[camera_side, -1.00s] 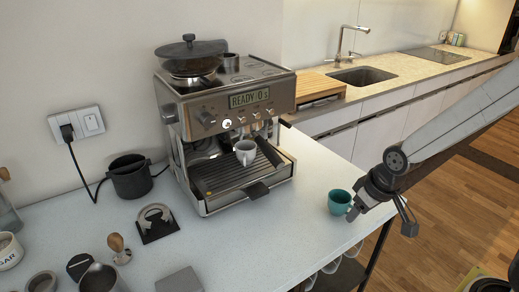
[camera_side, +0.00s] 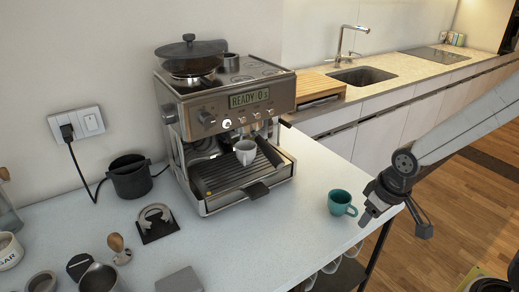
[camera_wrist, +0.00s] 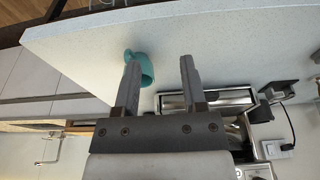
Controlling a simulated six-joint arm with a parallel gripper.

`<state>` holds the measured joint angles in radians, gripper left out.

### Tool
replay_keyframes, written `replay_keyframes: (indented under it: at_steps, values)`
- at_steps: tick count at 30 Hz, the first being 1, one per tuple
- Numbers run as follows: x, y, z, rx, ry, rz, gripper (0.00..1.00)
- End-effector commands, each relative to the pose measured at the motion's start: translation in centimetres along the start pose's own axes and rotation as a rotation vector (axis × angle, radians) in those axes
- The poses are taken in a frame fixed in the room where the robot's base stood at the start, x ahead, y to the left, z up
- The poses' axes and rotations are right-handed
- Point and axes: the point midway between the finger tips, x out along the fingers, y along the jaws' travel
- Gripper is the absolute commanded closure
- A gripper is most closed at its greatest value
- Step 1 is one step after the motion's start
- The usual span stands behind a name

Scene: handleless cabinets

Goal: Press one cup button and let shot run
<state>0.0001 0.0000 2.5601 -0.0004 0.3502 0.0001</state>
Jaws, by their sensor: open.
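The espresso machine (camera_side: 225,105) stands on the white counter. Its display (camera_side: 249,98) reads "READY 0 s". A row of small buttons (camera_side: 242,121) runs below the display; their symbols are too small to read. My gripper (camera_side: 366,216) is to the right of the machine near the counter's right edge, well apart from the buttons. In the wrist view my gripper (camera_wrist: 160,66) is open with nothing between its fingers.
A teal cup (camera_side: 341,203) stands on the counter just left of my gripper. A knock box (camera_side: 130,178), tamper (camera_side: 118,246) and portafilter stand (camera_side: 156,222) are at the left. The counter between machine and teal cup is clear.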

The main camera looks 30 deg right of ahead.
Motion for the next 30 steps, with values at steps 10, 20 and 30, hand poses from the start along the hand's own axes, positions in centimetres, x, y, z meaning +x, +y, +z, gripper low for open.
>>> replay_keyframes:
  at_steps: [10, 20, 30]
  values:
    - [0.0, 0.0, 0.0, 0.0, 0.0, 0.0, 0.56]
    - [0.2, -0.5, -1.1, 0.059, 0.056, -0.01, 1.0]
    - [0.5, -2.2, -5.5, 0.311, 0.278, -0.079, 1.0]
